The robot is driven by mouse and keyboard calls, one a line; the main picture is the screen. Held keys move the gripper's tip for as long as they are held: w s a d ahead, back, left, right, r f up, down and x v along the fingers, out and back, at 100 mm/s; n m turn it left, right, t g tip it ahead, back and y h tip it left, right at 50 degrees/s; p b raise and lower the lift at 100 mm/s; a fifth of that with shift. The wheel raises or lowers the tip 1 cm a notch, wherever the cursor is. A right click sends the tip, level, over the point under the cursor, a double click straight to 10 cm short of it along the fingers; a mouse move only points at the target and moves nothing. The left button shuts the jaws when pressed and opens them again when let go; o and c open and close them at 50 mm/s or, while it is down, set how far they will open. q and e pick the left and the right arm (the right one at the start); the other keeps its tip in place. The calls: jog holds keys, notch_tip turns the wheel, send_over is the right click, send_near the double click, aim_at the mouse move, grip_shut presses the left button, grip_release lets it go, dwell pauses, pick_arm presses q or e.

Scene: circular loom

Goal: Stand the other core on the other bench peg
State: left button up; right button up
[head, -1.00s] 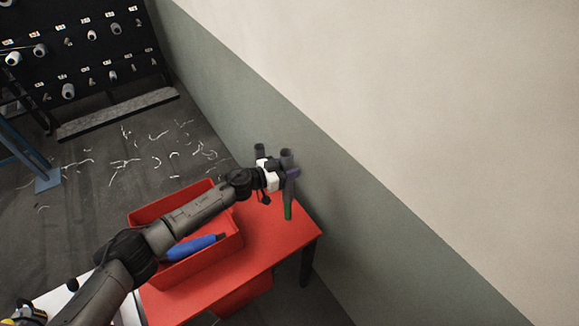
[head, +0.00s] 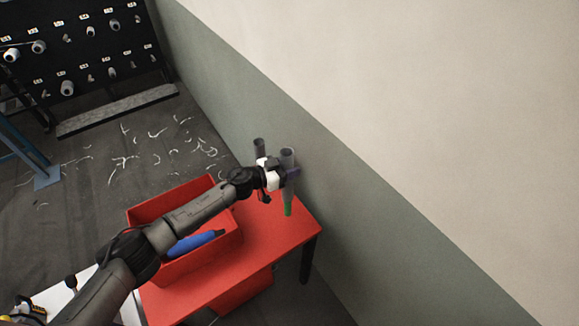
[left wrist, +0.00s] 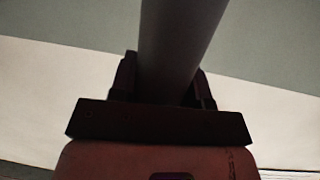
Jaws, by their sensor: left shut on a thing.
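My left gripper (head: 287,176) is shut on a grey tube-like core (head: 288,156) at the far right end of the red bench (head: 262,252). In the left wrist view the core (left wrist: 180,40) runs up between the dark fingers. Another grey core (head: 259,148) stands upright just behind and left of the gripper; its foot is hidden by my arm. My right gripper is not in view.
A red bin (head: 170,212) on the bench holds a blue object (head: 190,244). The wall (head: 350,190) rises close behind the bench. A black rack (head: 80,50) with spools is at the upper left. White thread scraps lie on the floor.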

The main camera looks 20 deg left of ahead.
aim_at(290, 185)
pick_arm(q)
jog(key=shift+f+b, duration=0.5)
jog(key=shift+f, duration=0.4)
jog(key=shift+f+b, duration=0.9)
jog(key=shift+f, duration=0.65)
jog(key=shift+f+b, duration=0.5)
jog(key=shift+f, duration=0.05)
jog(key=shift+f+b, duration=1.2)
jog(key=shift+f, duration=0.7)
